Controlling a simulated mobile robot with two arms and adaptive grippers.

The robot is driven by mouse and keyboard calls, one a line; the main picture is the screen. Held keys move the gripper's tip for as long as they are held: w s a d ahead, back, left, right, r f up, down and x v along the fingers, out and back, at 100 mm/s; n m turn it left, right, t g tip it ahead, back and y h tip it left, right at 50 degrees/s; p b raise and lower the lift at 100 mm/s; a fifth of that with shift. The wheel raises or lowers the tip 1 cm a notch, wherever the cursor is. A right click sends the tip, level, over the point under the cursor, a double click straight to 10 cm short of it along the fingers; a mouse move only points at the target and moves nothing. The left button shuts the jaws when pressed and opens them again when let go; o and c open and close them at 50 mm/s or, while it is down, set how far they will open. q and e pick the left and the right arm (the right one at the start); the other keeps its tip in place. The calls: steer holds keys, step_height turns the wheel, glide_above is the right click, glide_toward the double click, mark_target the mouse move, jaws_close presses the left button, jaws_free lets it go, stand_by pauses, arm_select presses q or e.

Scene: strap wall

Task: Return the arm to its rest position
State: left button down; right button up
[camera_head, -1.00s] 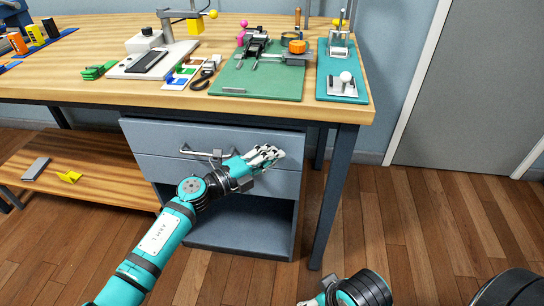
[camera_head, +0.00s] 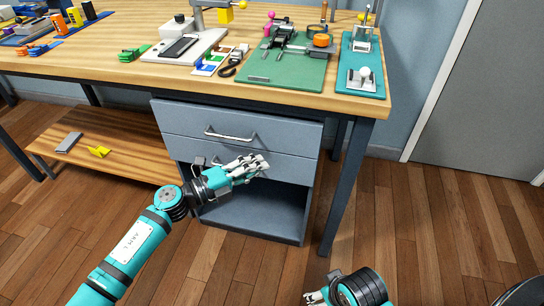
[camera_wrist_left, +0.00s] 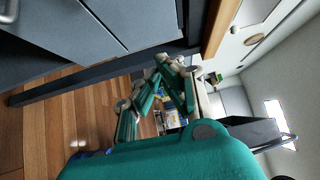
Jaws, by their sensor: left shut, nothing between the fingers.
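My left arm comes in from the left in the head view. Its gripper (camera_head: 252,166) is shut and empty in front of the blue-grey drawer unit (camera_head: 283,132), over the lower drawer and just above the open shelf space. In the left wrist view the left gripper's fingers (camera_wrist_left: 160,85) show near the middle, with my teal arm shell filling the bottom. Part of my right gripper (camera_head: 314,298) shows at the bottom of the head view; its fingertips are small and unclear there.
The wooden workbench (camera_head: 120,66) above holds a green mat (camera_head: 290,72), a teal board (camera_head: 355,85) and small tools. A lower wooden shelf (camera_head: 125,135) at left carries a grey block and a yellow piece (camera_head: 99,152). A bench leg (camera_head: 345,190) stands right of the drawers. The floor in front is clear.

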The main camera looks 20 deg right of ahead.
arm_select(q)
steer(key=shift+s+a+f, duration=0.1)
steer(key=shift+a, duration=0.35)
arm_select(e)
steer(key=shift+f, duration=0.3)
